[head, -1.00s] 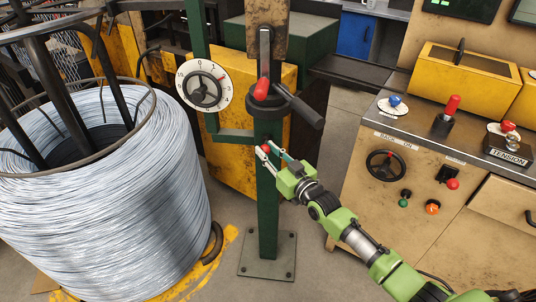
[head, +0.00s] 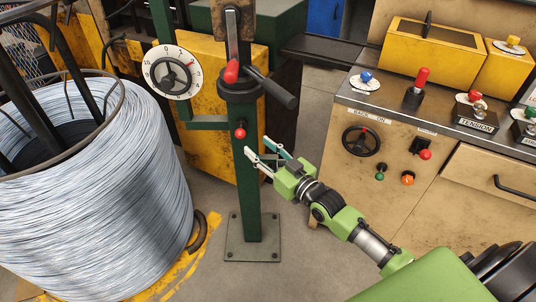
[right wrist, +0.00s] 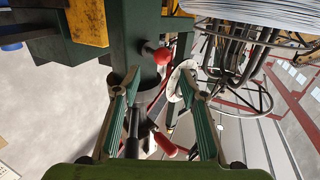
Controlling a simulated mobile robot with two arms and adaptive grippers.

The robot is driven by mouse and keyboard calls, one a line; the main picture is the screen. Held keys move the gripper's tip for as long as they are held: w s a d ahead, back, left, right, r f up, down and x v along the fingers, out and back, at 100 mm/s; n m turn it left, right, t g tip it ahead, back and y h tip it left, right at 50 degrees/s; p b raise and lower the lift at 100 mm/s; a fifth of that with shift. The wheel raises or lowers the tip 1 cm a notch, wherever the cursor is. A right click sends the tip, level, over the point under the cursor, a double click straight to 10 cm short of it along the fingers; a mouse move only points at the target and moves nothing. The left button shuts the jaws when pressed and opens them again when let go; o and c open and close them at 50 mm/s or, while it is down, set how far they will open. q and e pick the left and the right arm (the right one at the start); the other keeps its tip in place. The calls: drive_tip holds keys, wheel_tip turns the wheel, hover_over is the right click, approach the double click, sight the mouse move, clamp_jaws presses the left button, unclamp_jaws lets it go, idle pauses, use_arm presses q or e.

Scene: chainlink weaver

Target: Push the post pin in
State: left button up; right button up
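The post pin has a red ball knob (head: 240,132) on the green post (head: 247,190), just below the collar with the black handle. The red knob also shows in the right wrist view (right wrist: 161,55), beside the post and beyond the fingertips. My right gripper (head: 257,146) is open and empty, just right of and below the knob, apart from it. In the right wrist view its two green-padded fingers (right wrist: 158,85) stand wide apart. The pin's depth in the post cannot be judged. My left gripper is not in view.
A red-tipped lever (head: 231,72) and a black handle (head: 274,90) stick out above the pin. A numbered dial (head: 172,72) is at the left. A large wire coil (head: 100,220) stands left of the post, a control desk (head: 400,165) on the right. Open floor lies between post and desk.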

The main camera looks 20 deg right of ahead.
drive_tip(key=v, duration=0.3)
drive_tip(key=shift+s, duration=0.2)
drive_tip(key=shift+d, duration=0.1)
drive_tip(key=s+d+f+m+g+h, duration=0.1)
drive_tip(key=s+d+f+g, duration=0.1)
drive_tip(key=f, duration=0.9)
drive_tip(key=s+d+f+g+h, duration=0.2)
drive_tip(key=s+f, duration=0.1)
drive_tip(key=f, duration=0.8)
drive_tip(key=s+f+g+h, duration=0.1)
drive_tip(key=s+f+g, duration=0.1)
drive_tip(key=s+f, duration=0.45)
drive_tip(key=s+f+g, duration=0.2)
drive_tip(key=s+f, duration=0.2)
drive_tip(key=f, duration=0.5)
drive_tip(key=s+a+f+g, duration=0.1)
drive_tip(key=s+f+g, duration=0.1)
drive_tip(key=s+f, duration=0.4)
drive_tip(key=s+a+f+g, duration=0.2)
drive_tip(key=s+f, duration=0.4)
drive_tip(key=s, duration=1.1)
drive_tip(key=s+a+f+g, duration=0.2)
drive_tip(key=s+f+g, duration=0.2)
drive_tip(key=s, duration=0.7)
wheel_tip(320, 180, down, 2)
drive_tip(key=shift+s+h, duration=0.2)
drive_tip(key=shift+h, duration=0.1)
drive_tip(key=shift+a, duration=0.15)
